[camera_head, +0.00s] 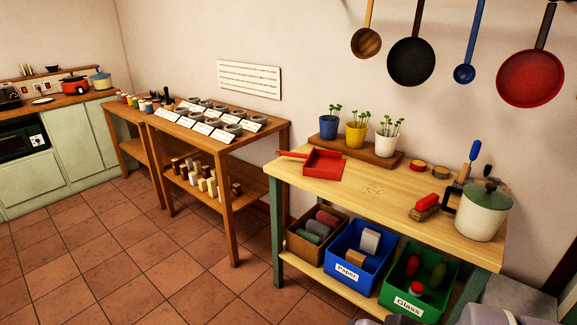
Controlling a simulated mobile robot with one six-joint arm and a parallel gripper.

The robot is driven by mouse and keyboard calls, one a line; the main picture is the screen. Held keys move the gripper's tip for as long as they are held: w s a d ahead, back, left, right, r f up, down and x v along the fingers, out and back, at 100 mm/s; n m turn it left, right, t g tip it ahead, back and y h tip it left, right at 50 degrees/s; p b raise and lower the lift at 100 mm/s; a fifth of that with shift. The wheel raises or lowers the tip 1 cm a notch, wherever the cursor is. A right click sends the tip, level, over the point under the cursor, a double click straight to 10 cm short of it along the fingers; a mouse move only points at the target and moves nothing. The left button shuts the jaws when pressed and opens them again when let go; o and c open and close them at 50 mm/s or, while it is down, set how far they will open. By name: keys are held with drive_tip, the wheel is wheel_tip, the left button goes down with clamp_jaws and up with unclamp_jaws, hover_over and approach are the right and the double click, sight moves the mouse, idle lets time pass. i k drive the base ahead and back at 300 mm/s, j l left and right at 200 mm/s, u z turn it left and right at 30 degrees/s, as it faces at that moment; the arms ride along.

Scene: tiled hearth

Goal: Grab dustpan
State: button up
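A red dustpan (324,164) lies on the left end of the wooden worktable (380,187), near its left edge. Its handle points left, past or close to the table's edge. A red-topped brush (426,204) lies on the same table, further right. My gripper is not seen in this view. Some grey shapes show at the bottom right edge, too cut off to identify.
Three potted seedlings (355,134) stand on a wooden board behind the dustpan. A cream pot (482,213) stands at the table's right end. Bins, one blue (345,268) and one green (404,296), sit below. Pans hang above. Tiled floor (130,255) is clear at left.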

sight(322, 163)
drive_tip(key=i+j, duration=0.2)
drive_tip(key=i, duration=0.3)
drive_tip(key=i+j+z, duration=0.1)
drive_tip(key=i, duration=0.35)
drive_tip(key=i+j, duration=0.3)
drive_tip(key=i, duration=0.2)
drive_tip(key=i+j, duration=0.25)
drive_tip(key=i, duration=0.25)
drive_tip(key=i+j+z, duration=0.1)
drive_tip(key=i+j, duration=0.15)
drive_tip(key=i, duration=0.2)
